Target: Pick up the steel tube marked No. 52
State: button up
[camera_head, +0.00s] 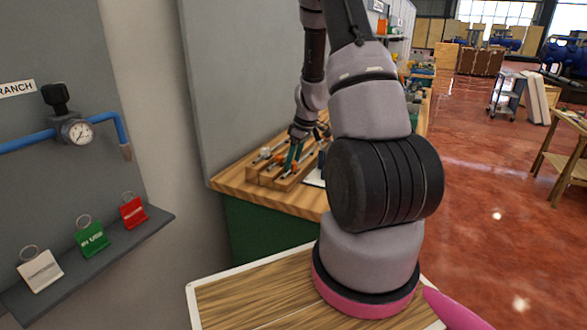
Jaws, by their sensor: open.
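A wooden rack (262,177) stands on a wood-topped bench beside the grey wall panel. Several thin rod-like pieces, some pale or metallic, lie in it. They are too small here for me to read any number, so I cannot tell which is the tube marked No. 52. My gripper (291,160) is at the end of my arm, pointing down over the rack with greenish fingers. It is open. I cannot tell whether its fingers touch or straddle a tube. My arm hides the right part of the rack.
The bench top (232,184) has a green base. The red floor (480,215) at right is open; a trolley (507,95) stands farther back.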

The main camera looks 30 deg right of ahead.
grip_shut()
dwell(0.3)
